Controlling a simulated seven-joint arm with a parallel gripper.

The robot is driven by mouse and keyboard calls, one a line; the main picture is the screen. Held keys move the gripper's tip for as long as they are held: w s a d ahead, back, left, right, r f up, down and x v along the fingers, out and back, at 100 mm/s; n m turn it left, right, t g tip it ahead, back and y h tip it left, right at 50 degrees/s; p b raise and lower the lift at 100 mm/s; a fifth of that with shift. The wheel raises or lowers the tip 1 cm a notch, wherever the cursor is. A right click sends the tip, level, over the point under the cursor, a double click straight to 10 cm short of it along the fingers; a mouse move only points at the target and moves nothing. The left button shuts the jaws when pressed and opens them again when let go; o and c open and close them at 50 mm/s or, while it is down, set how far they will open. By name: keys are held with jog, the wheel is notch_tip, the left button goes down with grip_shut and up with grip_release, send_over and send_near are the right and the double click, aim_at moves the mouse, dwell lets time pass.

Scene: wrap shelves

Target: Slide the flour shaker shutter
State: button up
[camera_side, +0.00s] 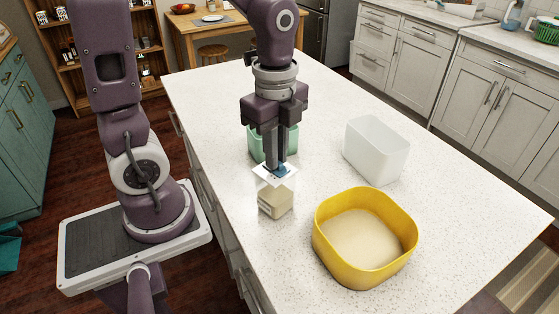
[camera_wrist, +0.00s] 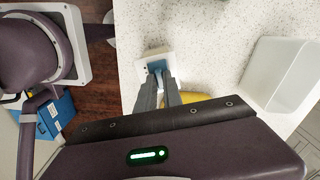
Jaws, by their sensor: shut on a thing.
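The flour shaker (camera_side: 275,203) is a small cream box with a pale label, standing on the white speckled counter. A flat white plate (camera_side: 265,176), likely its shutter, lies at its top; the exact contact between plate and box is hard to see. A blue tab (camera_side: 284,171) stands on the plate. My gripper (camera_side: 276,168) points straight down with its fingers shut on the blue tab. In the wrist view the white plate (camera_wrist: 145,66) and blue tab (camera_wrist: 157,66) show just beyond the fingertips (camera_wrist: 158,76), which hide part of the tab.
A yellow tub (camera_side: 325,215) with pale flour-like contents stands right of the shaker. A white open bin (camera_side: 376,150) is behind it. A mint green container (camera_side: 255,146) stands behind my gripper, partly hidden. The counter's right side (camera_side: 450,190) is clear.

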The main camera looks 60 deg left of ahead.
aim_at(268, 174)
jog(key=shift+s+d, duration=0.15)
jog(key=shift+s, duration=0.35)
jog(key=shift+s+d, duration=0.15)
jog(key=shift+s, duration=0.35)
jog(key=o, duration=0.5)
jog(key=shift+o, duration=0.2)
notch_tip(268, 174, up, 7)
dwell(0.3)
jog(key=s+d+r+n+t, duration=0.1)
jog(key=s+n+t, duration=0.4)
jog(key=n, duration=0.9)
jog(key=shift+s+d+r+n+t, duration=0.25)
jog(key=shift+s+r, duration=0.25)
jog(key=shift+r, duration=0.35)
